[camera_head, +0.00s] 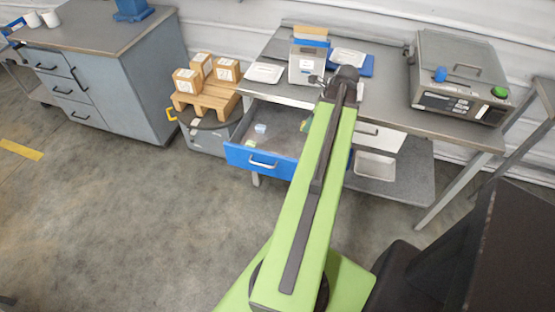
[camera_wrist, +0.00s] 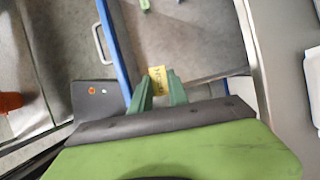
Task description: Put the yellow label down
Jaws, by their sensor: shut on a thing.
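In the wrist view, my gripper (camera_wrist: 160,88) is shut on the yellow label (camera_wrist: 158,77), which shows dark print and sticks out past the green fingertips. Label and fingertips are over the inside of the open drawer (camera_wrist: 205,45), near its blue front panel. I cannot tell whether the label touches the drawer floor. In the head view, the blue drawer (camera_head: 237,157) is pulled out from the workbench. My own arm crosses in front of its right end and largely hides my gripper there.
A light blue item (camera_head: 260,128) and a yellow-green item (camera_head: 249,143) lie in the drawer's left part. The workbench (camera_head: 385,92) holds a small machine (camera_head: 308,65), white trays and a larger machine (camera_head: 460,80). Cartons on a pallet (camera_head: 205,102) stand left of the drawer.

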